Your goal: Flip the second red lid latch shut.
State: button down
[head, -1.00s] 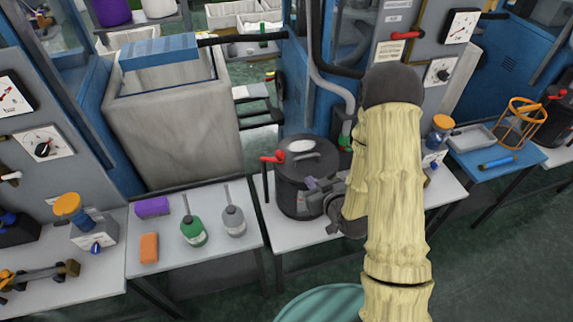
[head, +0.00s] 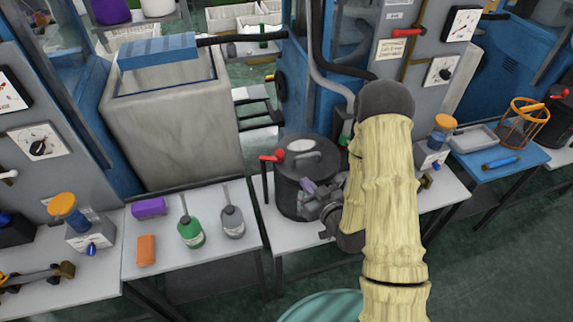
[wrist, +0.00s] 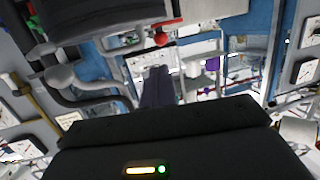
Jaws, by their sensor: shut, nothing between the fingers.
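The dark lidded pot (head: 291,206) stands on the middle table, with a pale label and a dark handle on its lid. One red lid latch (head: 271,157) sticks out at the left of its rim. It may be the red knob in the wrist view (wrist: 162,39). No other latch shows clearly on this pot; my arm hides the right side of its rim. My gripper (head: 309,188) is at the pot's front right side, below the lid. In the wrist view its fingers (wrist: 157,86) are together and empty. I cannot tell whether they touch the pot.
A large grey tub (head: 170,135) stands behind. An orange wire basket (head: 527,120) is on the blue table.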

aim_at(282, 157)
jog(key=shift+w+a+f+b, duration=0.3)
jog(key=shift+w+b, duration=0.3)
jog(key=shift+b, duration=1.4)
jog(key=shift+w+a+b, duration=0.1)
jog(key=shift+b, duration=0.55)
jog(key=p+x, duration=0.1)
jog(key=x, duration=0.2)
jog(key=p+x, duration=0.1)
jog(key=x, duration=0.3)
jog(key=p+x, duration=0.2)
jog(key=x, duration=0.2)
jog(key=shift+w+a+r, duration=0.1)
jog(key=shift+w+r, duration=0.05)
jog(key=shift+r, duration=0.1)
jog(key=shift+w+f, duration=0.1)
jog(key=shift+w+f+b, duration=0.15)
jog(key=shift+b, duration=0.2)
jog(key=shift+w+d+b, duration=0.2)
jog(key=shift+w+b, duration=0.05)
jog(key=shift+b, duration=0.15)
